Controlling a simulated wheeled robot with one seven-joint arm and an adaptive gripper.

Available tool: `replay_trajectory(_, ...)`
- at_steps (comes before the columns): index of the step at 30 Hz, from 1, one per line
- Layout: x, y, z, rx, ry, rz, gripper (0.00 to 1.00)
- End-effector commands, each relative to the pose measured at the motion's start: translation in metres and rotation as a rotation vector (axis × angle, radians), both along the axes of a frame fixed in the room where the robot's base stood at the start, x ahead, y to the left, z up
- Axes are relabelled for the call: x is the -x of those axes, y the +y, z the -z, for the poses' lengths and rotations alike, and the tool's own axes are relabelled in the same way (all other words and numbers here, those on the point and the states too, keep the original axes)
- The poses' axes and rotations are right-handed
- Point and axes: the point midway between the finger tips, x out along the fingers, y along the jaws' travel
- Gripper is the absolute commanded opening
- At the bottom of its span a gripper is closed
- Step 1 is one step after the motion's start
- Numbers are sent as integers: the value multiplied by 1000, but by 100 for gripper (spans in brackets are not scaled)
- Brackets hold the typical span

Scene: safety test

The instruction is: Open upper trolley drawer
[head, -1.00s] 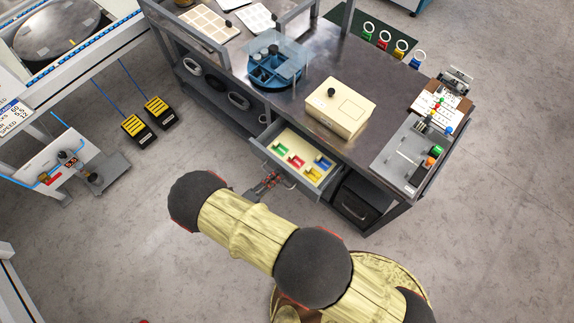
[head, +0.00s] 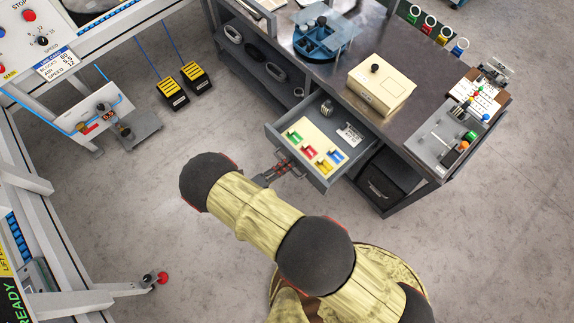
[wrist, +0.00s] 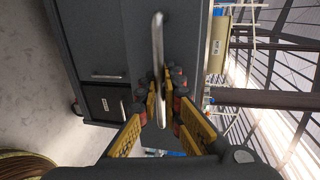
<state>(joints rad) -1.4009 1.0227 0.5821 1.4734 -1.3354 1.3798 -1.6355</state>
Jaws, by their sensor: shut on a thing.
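The upper trolley drawer (head: 292,151) stands pulled out from under the trolley's dark top. In it I see a cream insert with green, red, yellow and blue pieces, a ribbed metallic item and a small pale label or card. My gripper (head: 284,168) is at the drawer's front. In the wrist view my gripper (wrist: 164,101) has its yellow-padded fingers on both sides of the drawer's metal bar handle (wrist: 158,50) and is shut on it. The finger contact is partly hidden by the finger joints.
The trolley top (head: 345,75) bears a cream box (head: 382,90), a blue round organizer (head: 320,40) and a grey panel (head: 440,140). A black bin (head: 385,187) sits below, right of the drawer. Yellow-black pedals (head: 196,77) lie on the floor at left.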

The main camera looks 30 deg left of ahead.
Motion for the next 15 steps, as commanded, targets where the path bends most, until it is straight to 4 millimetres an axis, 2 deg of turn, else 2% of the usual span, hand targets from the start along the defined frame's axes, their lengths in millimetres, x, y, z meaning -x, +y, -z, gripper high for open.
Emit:
replay_trajectory(4,0,-2,2,2,3,1,0)
replay_trajectory(5,0,-2,2,2,3,1,9)
replay_trajectory(7,0,-2,2,2,3,0,13)
replay_trajectory(15,0,-1,1,1,1,0,14)
